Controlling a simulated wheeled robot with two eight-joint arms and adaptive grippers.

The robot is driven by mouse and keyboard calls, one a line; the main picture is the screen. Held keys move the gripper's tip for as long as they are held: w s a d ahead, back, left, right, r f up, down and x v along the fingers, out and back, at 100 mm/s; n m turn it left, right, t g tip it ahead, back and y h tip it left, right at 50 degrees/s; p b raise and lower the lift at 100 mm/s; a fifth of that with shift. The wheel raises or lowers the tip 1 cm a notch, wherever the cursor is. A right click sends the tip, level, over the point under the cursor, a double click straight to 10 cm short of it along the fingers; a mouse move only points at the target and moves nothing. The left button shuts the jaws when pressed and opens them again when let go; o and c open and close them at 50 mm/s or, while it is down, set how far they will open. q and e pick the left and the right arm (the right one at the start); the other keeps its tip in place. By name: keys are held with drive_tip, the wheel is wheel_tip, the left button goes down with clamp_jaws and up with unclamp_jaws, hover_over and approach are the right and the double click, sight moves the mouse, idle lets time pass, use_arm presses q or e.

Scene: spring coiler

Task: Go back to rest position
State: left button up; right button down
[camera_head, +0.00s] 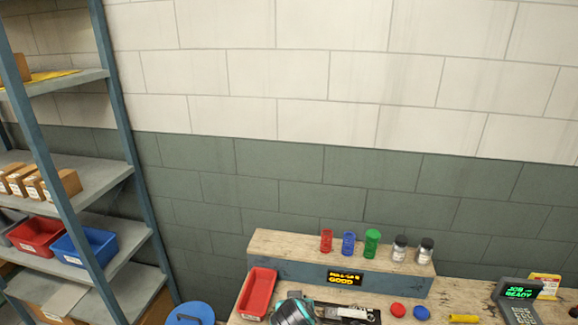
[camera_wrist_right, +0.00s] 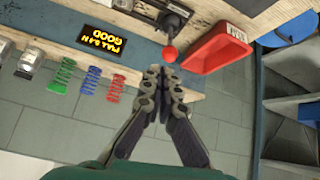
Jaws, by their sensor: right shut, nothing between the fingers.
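My right gripper (camera_wrist_right: 166,72) is shut and empty in the right wrist view. Its fingertips appear in front of the bench's edge, close in the picture to the red ball of a lever (camera_wrist_right: 169,54); I cannot tell the gap. In the head view, a rounded grey and teal part of my arm shows at the bottom edge, beside the red tray (camera_head: 258,292). The tray also shows in the right wrist view (camera_wrist_right: 218,50). My left gripper is not in view.
A raised ledge (camera_head: 290,262) holds red (camera_head: 326,241), blue (camera_head: 348,243) and green (camera_head: 372,243) springs and two jars (camera_head: 399,249). A display (camera_head: 517,291) reads "JOB READY". Shelving (camera_head: 120,110) with bins stands left. A blue round-topped object (camera_head: 187,313) is below it.

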drive_tip(key=s+d+f+b, duration=0.2)
drive_tip(key=s+d+b, duration=0.2)
drive_tip(key=s+d, duration=0.4)
drive_tip(key=s+d+f+g+b, duration=0.1)
drive_tip(key=s+d+f+b, duration=0.1)
drive_tip(key=s+d+b, duration=0.2)
drive_tip(key=s+d, duration=0.3)
drive_tip(key=s, duration=0.2)
drive_tip(key=shift+s+d+f+y+b, duration=0.15)
drive_tip(key=shift+d+f+y+b, duration=0.2)
drive_tip(key=shift+y, duration=0.05)
